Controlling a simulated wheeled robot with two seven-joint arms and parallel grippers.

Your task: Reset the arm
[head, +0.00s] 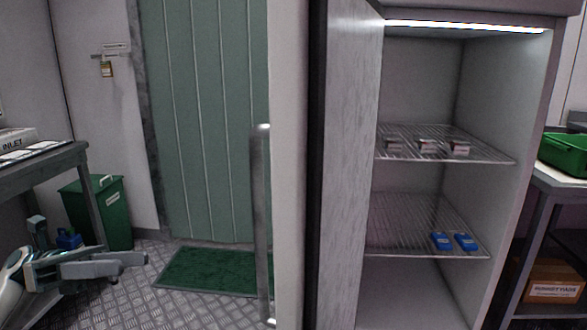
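My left gripper (130,263) is at the lower left, low in front of the dark green bin and to the left of the green floor mat. Its grey fingers point right and overlap in this view, so the gap between them cannot be judged. I see nothing clearly held in it. My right gripper is not in view.
An open fridge holds small packs (428,146) on its upper wire rack (480,151) and two blue items (441,241) on its lower rack (400,238). Its door (290,120) stands open. A green bin (117,225), mat (205,270), side table (50,161) and green crate (565,152) stand around.

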